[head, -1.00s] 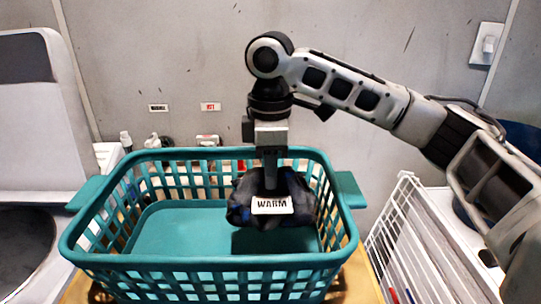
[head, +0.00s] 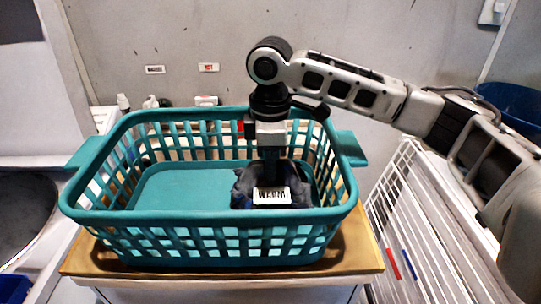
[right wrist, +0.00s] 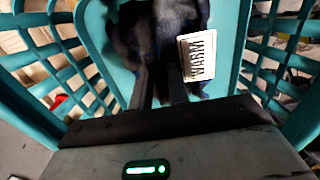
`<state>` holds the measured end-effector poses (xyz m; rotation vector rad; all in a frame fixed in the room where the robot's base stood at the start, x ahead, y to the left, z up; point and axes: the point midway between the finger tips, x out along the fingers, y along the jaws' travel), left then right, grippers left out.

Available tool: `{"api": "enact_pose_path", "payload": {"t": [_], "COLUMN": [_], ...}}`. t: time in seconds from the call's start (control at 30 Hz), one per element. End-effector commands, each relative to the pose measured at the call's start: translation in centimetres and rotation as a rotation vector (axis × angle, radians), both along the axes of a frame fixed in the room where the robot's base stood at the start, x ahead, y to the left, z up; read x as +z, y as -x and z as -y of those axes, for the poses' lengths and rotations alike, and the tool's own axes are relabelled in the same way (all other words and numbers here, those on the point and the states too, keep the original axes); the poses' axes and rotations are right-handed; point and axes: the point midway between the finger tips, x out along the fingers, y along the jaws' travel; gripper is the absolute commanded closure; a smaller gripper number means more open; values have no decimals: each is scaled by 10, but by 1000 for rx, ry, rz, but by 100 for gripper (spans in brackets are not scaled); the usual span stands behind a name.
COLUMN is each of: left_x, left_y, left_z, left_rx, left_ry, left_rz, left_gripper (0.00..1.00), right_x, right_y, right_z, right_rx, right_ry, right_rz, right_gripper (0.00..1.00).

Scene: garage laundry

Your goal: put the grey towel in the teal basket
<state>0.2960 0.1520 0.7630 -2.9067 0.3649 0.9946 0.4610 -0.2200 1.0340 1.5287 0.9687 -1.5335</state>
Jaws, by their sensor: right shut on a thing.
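The grey towel (head: 243,190), a dark crumpled bundle with a white "WARM" label, is inside the teal basket (head: 200,261), towards its right end. My right gripper (head: 269,180) points straight down into the basket and is shut on the towel. In the right wrist view, the two fingers (right wrist: 159,85) meet the towel (right wrist: 132,38), with the label beside them and the basket's walls around. The towel is low in the basket, but I cannot tell whether it touches the floor. My left gripper is not in view.
The basket stands on a wooden-topped stand (head: 362,255). A white wire rack (head: 400,215) is close on the right, with a blue tub (head: 515,105) behind it. Small bottles (head: 123,102) stand behind the basket. The basket's left half is empty.

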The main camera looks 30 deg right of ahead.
Motion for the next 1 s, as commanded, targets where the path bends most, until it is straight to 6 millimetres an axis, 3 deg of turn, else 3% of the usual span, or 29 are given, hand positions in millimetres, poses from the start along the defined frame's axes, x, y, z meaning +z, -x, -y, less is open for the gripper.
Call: {"api": "enact_pose_path", "payload": {"t": [0.23, 0.27, 0.33, 1.0], "left_x": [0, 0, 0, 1], "left_y": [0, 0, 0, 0], "left_z": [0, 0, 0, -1], "left_rx": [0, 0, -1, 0], "left_ry": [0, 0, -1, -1], "left_rz": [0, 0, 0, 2], "left_gripper": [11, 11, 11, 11], "right_x": [0, 0, 0, 1], "right_y": [0, 0, 0, 0], "right_z": [0, 0, 0, 0], "right_rx": [0, 0, 0, -1], "right_ry": [0, 0, 0, 0], "right_rz": [1, 1, 1, 0], "right_gripper": [100, 77, 57, 57]}}
